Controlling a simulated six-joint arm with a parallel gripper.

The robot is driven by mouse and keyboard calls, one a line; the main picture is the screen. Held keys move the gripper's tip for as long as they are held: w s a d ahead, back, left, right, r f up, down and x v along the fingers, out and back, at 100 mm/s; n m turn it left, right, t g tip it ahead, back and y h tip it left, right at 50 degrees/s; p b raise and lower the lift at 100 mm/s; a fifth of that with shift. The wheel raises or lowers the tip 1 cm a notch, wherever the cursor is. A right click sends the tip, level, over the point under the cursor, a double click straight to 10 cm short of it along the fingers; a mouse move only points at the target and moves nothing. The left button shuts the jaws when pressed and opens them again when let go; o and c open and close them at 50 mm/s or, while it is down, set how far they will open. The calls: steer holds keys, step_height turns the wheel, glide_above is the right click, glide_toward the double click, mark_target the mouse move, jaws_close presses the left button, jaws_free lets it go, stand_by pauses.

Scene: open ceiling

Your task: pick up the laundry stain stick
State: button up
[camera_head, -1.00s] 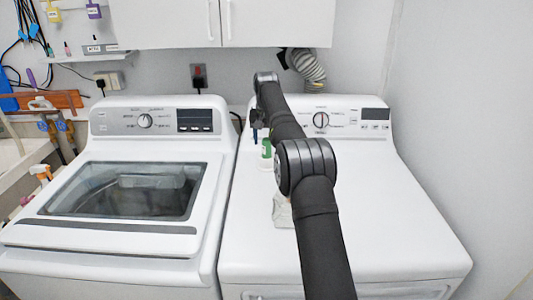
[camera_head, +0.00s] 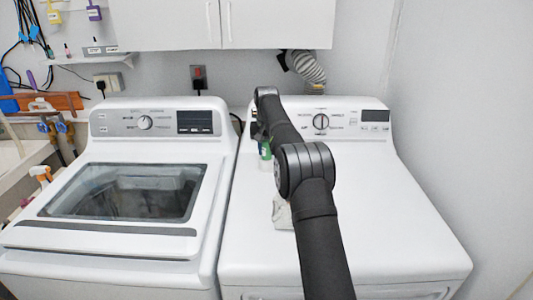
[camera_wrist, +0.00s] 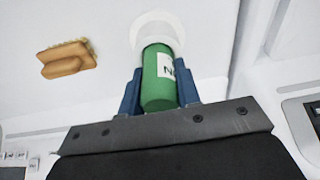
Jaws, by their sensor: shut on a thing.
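The laundry stain stick is a green cylinder with a white label and a wider white end. In the wrist view the stick (camera_wrist: 158,72) stands between the two blue fingers of my gripper (camera_wrist: 158,92), which is shut on its green body. The white end points away from the gripper, toward the white dryer top. In the head view the stick (camera_head: 265,150) shows as a small green and white shape beside my arm, toward the back of the dryer (camera_head: 390,220). My arm hides most of the gripper there. I cannot tell whether the stick still touches the dryer top.
A tan wooden brush (camera_wrist: 68,60) lies on the white surface in the wrist view, apart from the stick. The control panel (camera_head: 345,119) rises at the back. The dryer's right side is clear.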

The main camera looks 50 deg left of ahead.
steer(key=shift+r, duration=0.55)
step_height(320, 180, up, 3)
steer(key=w+d+r+m, duration=0.1)
steer(key=w+d+r, duration=0.25)
steer(key=d, duration=0.55)
steer(key=w+d+r+m, duration=0.1)
steer(key=w+d+r, duration=0.1)
steer(key=w+d, duration=0.5)
steer(key=w+d+r+m, duration=0.1)
steer(key=w+d+r, duration=0.1)
steer(key=d, duration=0.9)
steer(key=s+d+m, duration=0.1)
steer(key=d+m, duration=0.1)
steer(key=d, duration=1)
steer(key=s+d+f+m, duration=0.1)
steer(key=d+m, duration=0.1)
steer(key=d, duration=1.1)
steer(key=s+d+f+m+h, duration=0.1)
steer(key=s+d+m, duration=0.1)
steer(key=d, duration=1)
steer(key=shift+d+f+t, duration=0.25)
steer(key=shift+d+t, duration=0.05)
steer(key=shift+d, duration=0.1)
